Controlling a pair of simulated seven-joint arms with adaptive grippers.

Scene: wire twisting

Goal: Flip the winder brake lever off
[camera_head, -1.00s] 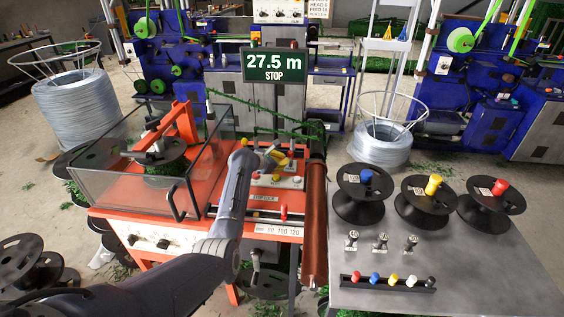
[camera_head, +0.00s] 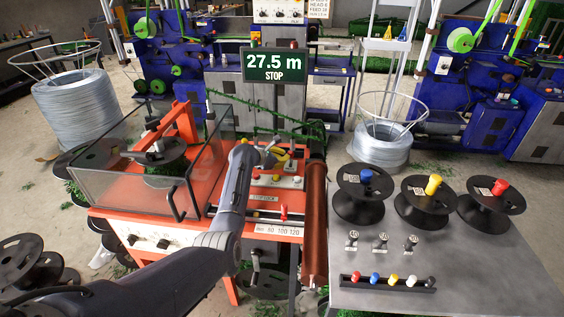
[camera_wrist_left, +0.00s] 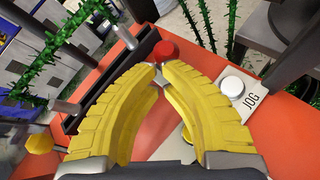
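My left gripper (camera_head: 277,157) is over the control panel of the orange winder (camera_head: 272,202). In the left wrist view its yellow fingers (camera_wrist_left: 158,72) curve in and their tips meet, with no held thing visible between them. A red knob (camera_wrist_left: 165,50) shows just beyond the tips, at the end of a black slotted strip (camera_wrist_left: 110,78); I cannot tell whether the tips touch it. I cannot say for sure which part is the brake lever. A red-topped handle (camera_head: 284,212) stands at the front of the panel. My right gripper is not in view.
A clear-walled guard box with a handle (camera_head: 175,203) encloses a spool left of my arm. A white JOG button (camera_wrist_left: 231,87) sits beside the fingers. The display (camera_head: 274,66) reads 27.5 m STOP. A grey table (camera_head: 470,280) with spools is at right.

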